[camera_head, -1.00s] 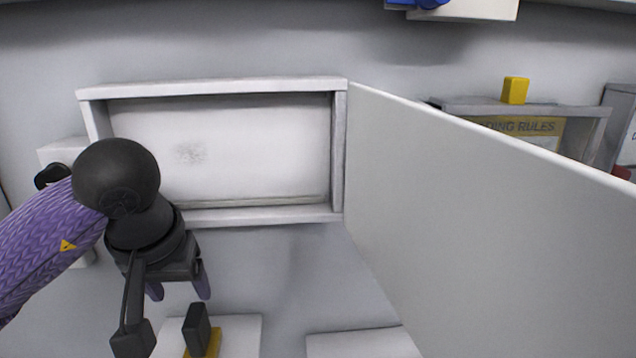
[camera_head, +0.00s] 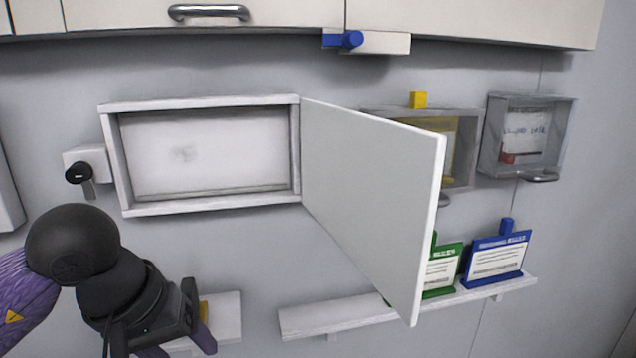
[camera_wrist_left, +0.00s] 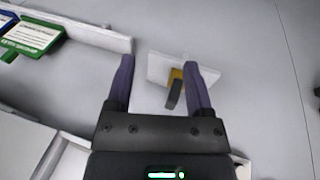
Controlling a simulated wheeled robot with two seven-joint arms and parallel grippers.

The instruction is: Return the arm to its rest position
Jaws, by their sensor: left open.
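My left arm comes in from the lower left in the head view. Its gripper (camera_head: 180,345) is in front of the wall, below and left of the open cabinet. In the left wrist view the left gripper (camera_wrist_left: 158,75) has its two purple fingers apart, with nothing held between them. The shelf also shows in the head view (camera_head: 228,312), partly hidden behind the gripper. My right gripper is not in view.
The white wall cabinet (camera_head: 200,103) is empty, and its door (camera_head: 365,190) stands wide open toward me. A long shelf (camera_head: 335,315) holds green (camera_head: 440,270) and blue (camera_head: 497,257) signs. A clear box (camera_head: 525,135) hangs at right. A key-like switch (camera_head: 80,173) is left of the cabinet.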

